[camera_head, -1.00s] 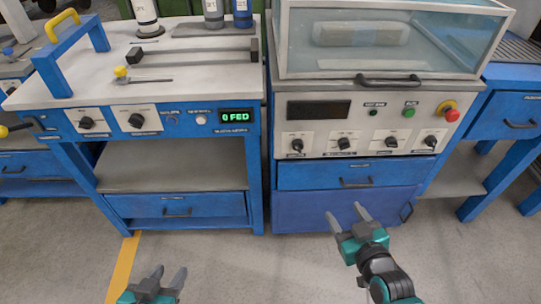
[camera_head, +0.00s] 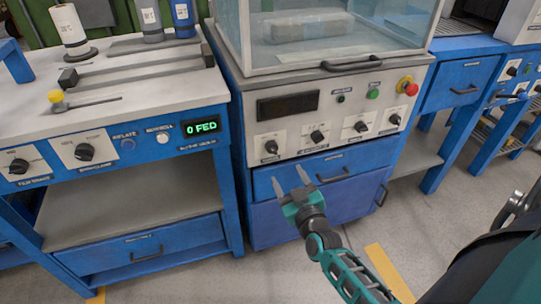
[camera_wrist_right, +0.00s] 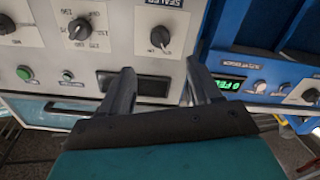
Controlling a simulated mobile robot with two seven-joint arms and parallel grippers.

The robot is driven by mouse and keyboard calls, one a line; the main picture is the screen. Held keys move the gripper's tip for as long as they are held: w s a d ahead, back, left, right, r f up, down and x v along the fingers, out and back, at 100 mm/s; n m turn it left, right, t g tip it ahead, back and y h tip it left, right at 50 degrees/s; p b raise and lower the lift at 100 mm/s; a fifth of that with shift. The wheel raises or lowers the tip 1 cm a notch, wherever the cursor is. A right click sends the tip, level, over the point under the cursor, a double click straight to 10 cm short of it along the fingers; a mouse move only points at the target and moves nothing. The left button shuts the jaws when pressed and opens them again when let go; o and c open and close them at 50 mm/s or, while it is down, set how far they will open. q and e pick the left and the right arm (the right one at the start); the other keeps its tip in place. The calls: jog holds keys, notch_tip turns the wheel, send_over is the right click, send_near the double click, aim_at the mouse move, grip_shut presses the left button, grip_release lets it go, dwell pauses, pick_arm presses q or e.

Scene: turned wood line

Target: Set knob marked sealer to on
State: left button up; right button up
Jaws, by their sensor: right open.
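The sealer knob (camera_head: 271,147) is the leftmost black knob in the row on the cabinet's grey control panel (camera_head: 330,107). In the right wrist view the panel appears upside down, and the knob (camera_wrist_right: 160,38) sits beside its "SEALER" label (camera_wrist_right: 163,4). Its pointer setting is too small to read surely. My right gripper (camera_head: 288,176) is open and empty, in front of the blue drawer and below the knob in the head view. In the right wrist view its fingertips (camera_wrist_right: 160,66) point towards the knob, apart from it. My left gripper is out of view.
Other knobs (camera_head: 317,136) stand to the right in the same row. A red stop button (camera_head: 411,89) and a green button (camera_head: 373,94) are above. A clear-lidded chamber (camera_head: 330,35) tops the cabinet. A blue bench with a "0 FED" display (camera_head: 201,127) stands at left.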

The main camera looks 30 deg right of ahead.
aim_at(274, 152)
jog(key=b+x, duration=0.2)
jog(key=x, duration=0.7)
jog(key=shift+w+f, duration=0.1)
jog(key=shift+w, duration=0.15)
jog(key=shift+w+d+b, duration=0.1)
jog(key=shift+w+b, duration=0.3)
jog(key=shift+w, duration=0.2)
jog(key=c, duration=1)
